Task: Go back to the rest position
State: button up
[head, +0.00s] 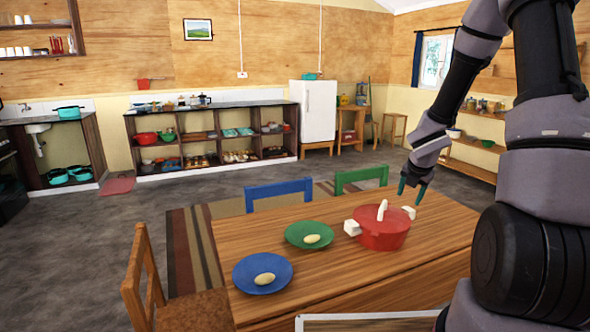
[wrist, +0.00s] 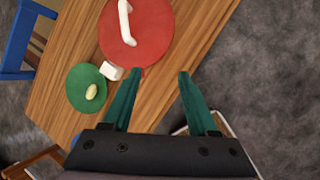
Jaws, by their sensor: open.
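My gripper (head: 412,190) is open and empty, raised above the right end of the wooden table. Its two green fingers also show in the wrist view (wrist: 158,73), spread apart. A red pot (head: 382,234) with a lid and white handles stands on the table, to the left of and below my gripper in the head view. It fills the top middle of the wrist view (wrist: 150,30), apart from the fingers. My arm comes down from the upper right of the head view.
The table (head: 340,277) holds a green plate (head: 296,230) and a blue plate (head: 247,282), each with a pale oval item. Blue (head: 280,188), green (head: 361,176) and brown (head: 142,270) chairs surround it. Shelves (head: 215,140) and a white fridge (head: 318,110) line the far wall. Grey floor lies between.

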jog(key=s+d+r+m+h, duration=0.2)
jog(key=s+r+m, duration=0.3)
jog(key=r+m, duration=0.45)
jog(key=s+d+r+m+h, duration=0.15)
jog(key=s+r+m, duration=0.25)
jog(key=r+m, duration=0.55)
jog(key=s+a+r+m+y, duration=0.3)
jog(key=s+a+r+m, duration=0.2)
jog(key=s+a+m, duration=0.1)
jog(key=s+a+r+m+t+y, duration=0.1)
jog(key=s+a+r+m+y, duration=0.3)
jog(key=s+a, duration=0.4)
jog(key=s+r+m, duration=0.1)
jog(key=s+m, duration=0.1)
jog(key=s, duration=0.1)
jog(key=shift+r+m, duration=0.15)
jog(key=shift+m, duration=0.15)
